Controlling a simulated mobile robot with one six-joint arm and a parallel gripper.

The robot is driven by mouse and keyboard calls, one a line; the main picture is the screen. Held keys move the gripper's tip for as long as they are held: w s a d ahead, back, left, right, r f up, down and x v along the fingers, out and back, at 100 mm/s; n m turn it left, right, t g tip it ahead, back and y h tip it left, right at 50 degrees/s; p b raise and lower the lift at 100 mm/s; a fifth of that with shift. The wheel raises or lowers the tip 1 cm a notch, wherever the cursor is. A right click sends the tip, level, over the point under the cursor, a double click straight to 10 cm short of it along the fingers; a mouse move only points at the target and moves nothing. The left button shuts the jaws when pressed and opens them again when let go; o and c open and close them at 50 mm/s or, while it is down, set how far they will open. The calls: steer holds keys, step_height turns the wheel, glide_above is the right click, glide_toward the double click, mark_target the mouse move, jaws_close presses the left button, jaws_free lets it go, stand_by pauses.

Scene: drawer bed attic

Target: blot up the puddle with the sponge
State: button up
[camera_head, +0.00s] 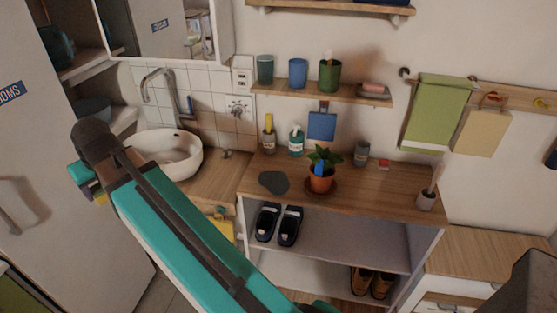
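A dark grey, rounded puddle (273,182) lies on the wooden top of the shelf unit (390,196), left of a potted plant (321,177). I cannot pick out the sponge for certain. A small pink-red block (383,165) lies at the back of the same top, but I cannot tell what it is. A small yellow patch shows beside the teal part of my arm at the left, too hidden to name. My teal arm crosses from the bottom middle to the upper left. My gripper's fingers cannot be made out.
A white basin (168,153) with a tap is left of the puddle. A grey bottle (269,138), teal bottle (296,141) and grey jar (361,153) stand behind; a brush holder (427,197) is at right. A cup shelf (320,95) overhangs the back.

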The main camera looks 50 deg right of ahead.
steer(key=s+d+f+n, duration=0.1)
steer(key=s+d+f, duration=0.1)
steer(key=d, duration=0.7)
steer(key=s+d+f+y, duration=0.1)
steer(key=d+f, duration=0.2)
steer(key=d, duration=0.7)
steer(key=s+d+f+n, duration=0.1)
steer(key=s+d+f, duration=0.1)
steer(key=d, duration=0.7)
steer(key=s+d+f, duration=0.2)
steer(key=s+d, duration=0.6)
steer(key=d, duration=0.4)
steer(key=s+d+f+n+y, duration=0.1)
steer(key=s+d+f, duration=0.2)
steer(key=s+d, duration=0.5)
steer(key=shift+d+f+n, duration=0.3)
steer(key=shift+d+f, duration=0.05)
steer(key=shift+d, duration=1.5)
